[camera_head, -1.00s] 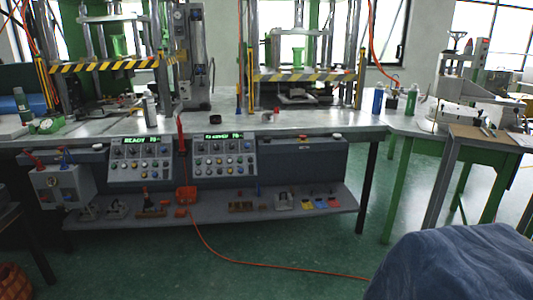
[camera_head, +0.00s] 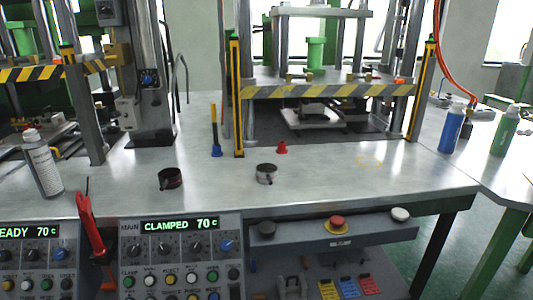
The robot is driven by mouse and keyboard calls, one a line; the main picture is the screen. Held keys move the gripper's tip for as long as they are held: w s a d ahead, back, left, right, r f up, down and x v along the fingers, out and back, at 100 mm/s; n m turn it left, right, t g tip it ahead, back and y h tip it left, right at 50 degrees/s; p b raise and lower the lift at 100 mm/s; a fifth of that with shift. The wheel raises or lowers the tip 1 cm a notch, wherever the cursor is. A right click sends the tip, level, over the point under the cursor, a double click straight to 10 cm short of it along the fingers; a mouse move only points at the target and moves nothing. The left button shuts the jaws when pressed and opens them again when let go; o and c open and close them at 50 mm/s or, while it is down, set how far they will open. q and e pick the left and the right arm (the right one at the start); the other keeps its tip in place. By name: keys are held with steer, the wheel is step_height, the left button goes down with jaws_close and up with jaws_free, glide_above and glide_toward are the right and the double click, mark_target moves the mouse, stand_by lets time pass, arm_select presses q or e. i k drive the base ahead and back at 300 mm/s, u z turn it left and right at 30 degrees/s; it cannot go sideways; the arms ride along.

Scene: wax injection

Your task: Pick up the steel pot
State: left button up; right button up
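Two small round pots stand on the metal tabletop (camera_head: 330,190) in front of the presses. A silver, steel-looking pot (camera_head: 266,176) with a dark top is near the middle. Neither of my grippers is in view, and nothing of mine touches the pots.
A press with a striped guard bar (camera_head: 325,91) stands behind the pots. A spray can (camera_head: 42,163) is at left, a blue bottle (camera_head: 452,129) and green bottle (camera_head: 504,131) at right. A red tool (camera_head: 91,228) hangs at the front edge.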

mark_target(268, 178)
steer(key=i, duration=0.25)
steer(key=z, duration=2.05)
steer(key=i, duration=1.4)
steer(key=u, duration=3.95)
